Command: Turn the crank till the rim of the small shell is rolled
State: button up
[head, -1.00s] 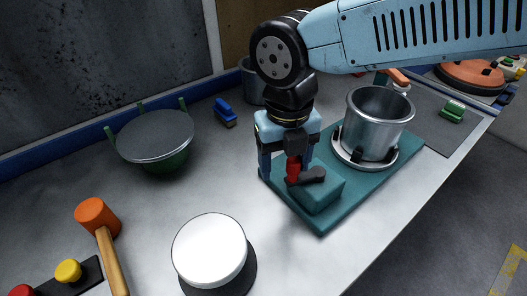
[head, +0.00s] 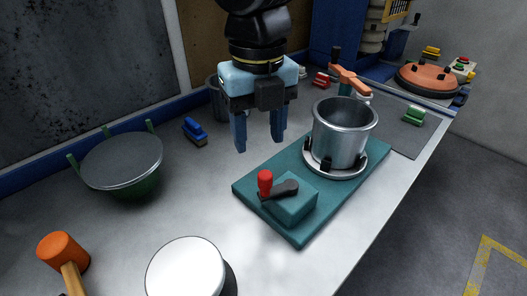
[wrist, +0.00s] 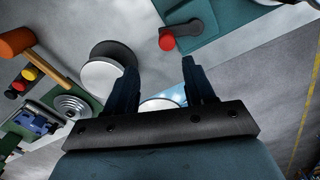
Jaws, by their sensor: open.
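The crank (head: 280,190) has a dark arm and a red knob (head: 265,183), and sits on a teal block at the near end of a teal base plate (head: 349,186). The small shell (head: 343,132) is a grey metal cup standing upright in a clamped round chuck on the same plate. Whether its rim is rolled I cannot tell. My gripper (head: 260,146) is open and empty, above and behind the crank, apart from it. In the wrist view the red knob (wrist: 167,42) lies beyond the open fingers (wrist: 160,76).
An orange arm (head: 349,79) stands behind the shell. A green-handled lidded bowl (head: 124,161) and a blue brush (head: 195,131) are at left. The bench between bowl and plate is clear.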

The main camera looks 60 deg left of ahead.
jog(key=shift+s+r, duration=0.15)
jog(key=shift+r, duration=0.7)
jog(key=shift+s+r, duration=0.1)
jog(key=shift+r, duration=0.75)
